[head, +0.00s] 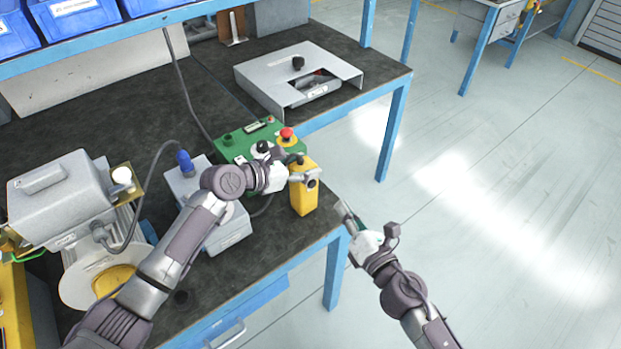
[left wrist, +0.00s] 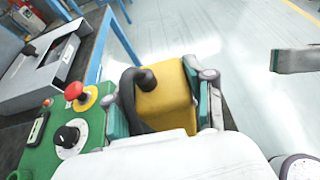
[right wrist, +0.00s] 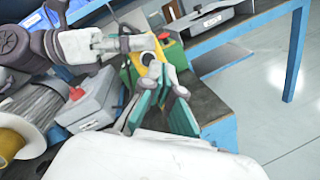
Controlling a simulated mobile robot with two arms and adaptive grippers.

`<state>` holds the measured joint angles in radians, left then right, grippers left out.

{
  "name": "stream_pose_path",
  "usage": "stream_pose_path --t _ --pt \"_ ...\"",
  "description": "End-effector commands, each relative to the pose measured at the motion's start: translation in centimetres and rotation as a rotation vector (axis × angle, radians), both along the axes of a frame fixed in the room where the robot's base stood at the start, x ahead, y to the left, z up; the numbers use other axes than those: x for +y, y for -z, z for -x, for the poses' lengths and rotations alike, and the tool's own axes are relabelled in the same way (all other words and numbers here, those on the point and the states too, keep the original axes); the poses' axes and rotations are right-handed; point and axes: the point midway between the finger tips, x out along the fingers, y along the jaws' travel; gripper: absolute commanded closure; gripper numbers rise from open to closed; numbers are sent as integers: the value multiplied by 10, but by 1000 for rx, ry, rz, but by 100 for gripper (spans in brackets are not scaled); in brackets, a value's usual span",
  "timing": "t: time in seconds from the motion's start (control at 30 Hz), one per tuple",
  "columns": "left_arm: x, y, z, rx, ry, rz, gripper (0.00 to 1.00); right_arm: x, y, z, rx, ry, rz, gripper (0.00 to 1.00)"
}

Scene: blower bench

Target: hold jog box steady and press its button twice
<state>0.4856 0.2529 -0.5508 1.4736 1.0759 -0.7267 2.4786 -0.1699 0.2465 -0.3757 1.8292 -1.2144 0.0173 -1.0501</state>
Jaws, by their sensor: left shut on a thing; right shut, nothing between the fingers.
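The yellow jog box (head: 304,200) stands upright near the bench's right front edge, and it also shows in the left wrist view (left wrist: 165,105). My left gripper (head: 295,177) is shut around its upper part, one finger on each side (left wrist: 162,108).
A green control panel (head: 232,148) with a red mushroom button (head: 287,134) lies behind the box. A grey metal fixture (head: 270,75) stands at the back. Open floor lies right of the bench.

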Motion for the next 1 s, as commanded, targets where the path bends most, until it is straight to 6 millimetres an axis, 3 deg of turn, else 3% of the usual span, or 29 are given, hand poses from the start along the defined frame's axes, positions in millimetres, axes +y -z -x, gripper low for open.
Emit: stream_pose_path --t 0.17,0.43,1.0 --pt "0 0 0 1 0 -1 95 1 -5 -1 86 248 -123 100" --pt "0 0 0 1 0 -1 95 -3 1 16 235 531 -241 100" --pt "0 0 0 0 -1 -1 95 -4 5 23 283 607 -265 100"
